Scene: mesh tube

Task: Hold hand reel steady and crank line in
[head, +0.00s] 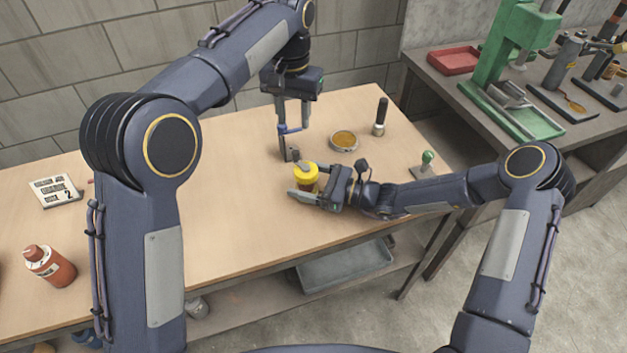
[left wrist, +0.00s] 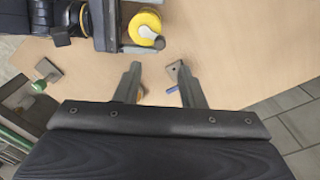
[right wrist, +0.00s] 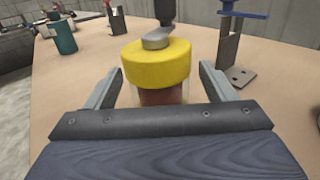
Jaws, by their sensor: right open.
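The hand reel (head: 306,171) stands on the table, with a yellow round top over a brown body. A grey crank piece and a dark knob show on its top in the left wrist view (left wrist: 147,28). My right gripper (head: 310,187) is open, its fingers on either side of the reel; in the right wrist view (right wrist: 160,80) gaps show beside the yellow rim. My left gripper (head: 292,118) points down behind the reel, fingers apart, close above a grey metal bracket (head: 290,154) with a blue bar (right wrist: 246,14). Whether the fingers touch the bar I cannot tell.
Behind the reel are a round dish (head: 344,140) and a black-handled tool (head: 380,118). A green-knobbed piece (head: 427,160) lies near the right edge. A red bottle (head: 48,264) and a sign (head: 57,191) are at the left. The table's middle left is clear.

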